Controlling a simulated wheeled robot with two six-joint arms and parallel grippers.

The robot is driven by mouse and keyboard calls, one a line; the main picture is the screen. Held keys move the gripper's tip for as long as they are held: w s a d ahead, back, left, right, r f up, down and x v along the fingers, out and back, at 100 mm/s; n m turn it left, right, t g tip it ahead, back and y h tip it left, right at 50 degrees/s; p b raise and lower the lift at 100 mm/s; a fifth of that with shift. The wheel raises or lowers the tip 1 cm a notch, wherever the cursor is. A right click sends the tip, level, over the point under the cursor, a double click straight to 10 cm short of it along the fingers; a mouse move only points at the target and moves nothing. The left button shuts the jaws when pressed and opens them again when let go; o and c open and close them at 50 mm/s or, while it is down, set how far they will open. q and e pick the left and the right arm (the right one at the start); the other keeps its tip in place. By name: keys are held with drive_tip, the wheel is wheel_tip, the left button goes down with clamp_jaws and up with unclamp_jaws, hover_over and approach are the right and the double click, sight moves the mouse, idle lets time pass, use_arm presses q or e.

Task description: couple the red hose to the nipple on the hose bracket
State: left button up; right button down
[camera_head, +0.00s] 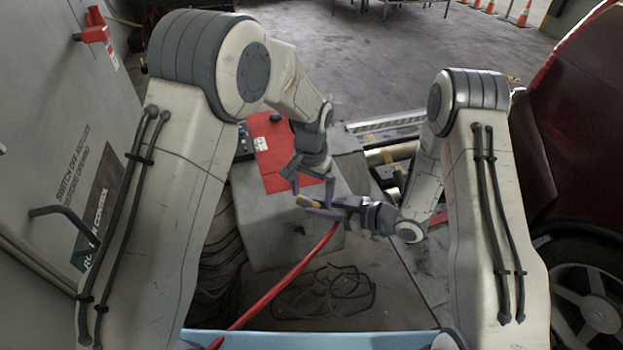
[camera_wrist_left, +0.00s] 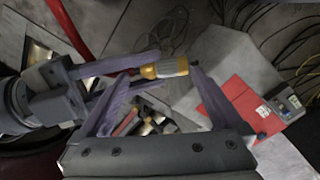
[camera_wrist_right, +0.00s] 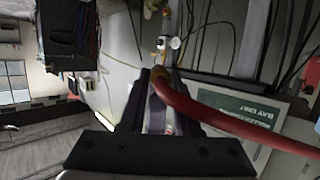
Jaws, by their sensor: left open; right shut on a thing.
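The red hose (camera_head: 278,288) rises from the lower left of the head view to my right gripper (camera_head: 325,207), which is shut on it near its end. The brass-coloured hose end (camera_wrist_left: 165,68) sticks out past the right fingers. My left gripper (camera_wrist_left: 163,72) is open, its fingertips near opposite sides of that end; I cannot tell whether they touch it. In the right wrist view the hose (camera_wrist_right: 205,115) bends away to the right from my right gripper (camera_wrist_right: 160,85). A small pale fitting (camera_wrist_right: 168,42) lies beyond it; I cannot tell whether this is the bracket's nipple.
A grey cabinet (camera_head: 50,110) with a red switch (camera_head: 92,32) and handle stands at the left. A grey block with a red panel (camera_head: 268,150) is behind the grippers. A dark red car (camera_head: 575,120) stands at the right. A black cable (camera_head: 325,292) lies coiled on the floor.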

use_arm(q)
drive_tip(key=shift+f, duration=1)
drive_tip(key=c, duration=1.3)
use_arm(e)
drive_tip(key=c, duration=0.5)
unclamp_jaws()
